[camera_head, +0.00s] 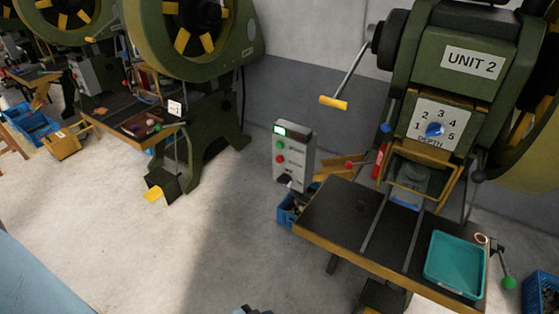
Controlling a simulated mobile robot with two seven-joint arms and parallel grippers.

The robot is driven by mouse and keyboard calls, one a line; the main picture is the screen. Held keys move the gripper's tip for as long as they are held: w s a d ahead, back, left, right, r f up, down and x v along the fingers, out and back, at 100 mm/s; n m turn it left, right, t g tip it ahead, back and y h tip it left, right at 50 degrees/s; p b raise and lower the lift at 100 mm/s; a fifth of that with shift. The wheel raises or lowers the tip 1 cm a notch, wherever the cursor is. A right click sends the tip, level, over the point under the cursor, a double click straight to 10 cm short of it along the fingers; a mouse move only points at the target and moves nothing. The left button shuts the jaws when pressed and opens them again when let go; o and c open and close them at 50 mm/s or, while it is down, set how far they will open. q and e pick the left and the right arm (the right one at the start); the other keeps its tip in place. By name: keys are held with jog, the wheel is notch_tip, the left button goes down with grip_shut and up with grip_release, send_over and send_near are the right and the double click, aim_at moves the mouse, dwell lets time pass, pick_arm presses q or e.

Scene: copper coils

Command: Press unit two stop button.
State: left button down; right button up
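The press labelled UNIT 2 (472,62) stands at the right, green with a depth dial (434,129) numbered 1 to 5. A grey control box (296,156) stands at the left of its table. The box has a lit green display (292,131) at the top, a green button (280,145) below it and a red button (279,159) under that. The labels beside the buttons are too small to read. No gripper can be made out. A small dark and blue piece is cut off at the bottom edge, and I cannot tell what it is.
The UNIT 2 table (335,215) carries a teal tray (428,276) and a copper ring (481,239). A lever with a yellow handle (333,103) sticks out left. A blue crate (287,213) sits behind the table's left side. Another press (238,45) stands left. Open floor (190,255) lies between.

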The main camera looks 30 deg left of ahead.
dwell(0.8)
grip_shut()
dwell(1.5)
